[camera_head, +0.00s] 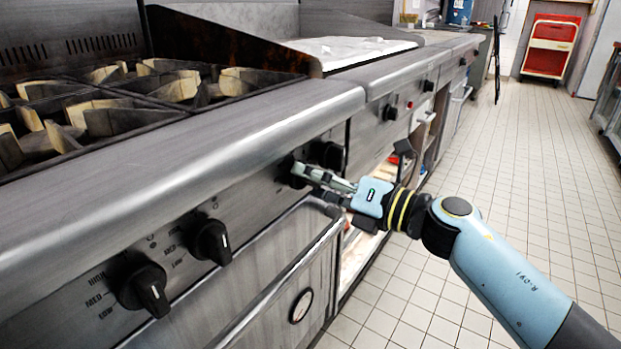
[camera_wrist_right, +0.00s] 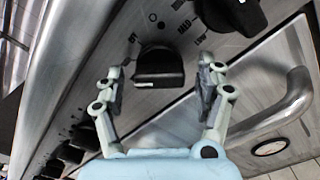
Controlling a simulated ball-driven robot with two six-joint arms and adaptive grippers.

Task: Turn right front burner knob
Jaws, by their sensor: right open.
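A black burner knob (camera_wrist_right: 160,68) sits on the steel stove panel between my right gripper's fingers (camera_wrist_right: 160,88) in the right wrist view. One finger is on each side, and gaps show between the pads and the knob. In the head view the same knob (camera_head: 288,170) is partly hidden by the open right gripper (camera_head: 308,176), which reaches in from the right. Another black knob (camera_head: 326,154) is just right of it and also shows at the top of the wrist view (camera_wrist_right: 232,12). My left gripper is not in view.
Two more knobs, one (camera_head: 212,241) and one further left (camera_head: 146,286), are on the same panel. The steel front rail (camera_head: 200,150) overhangs the knobs. An oven door with a handle (camera_head: 275,280) lies below. The tiled floor (camera_head: 540,180) at right is open.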

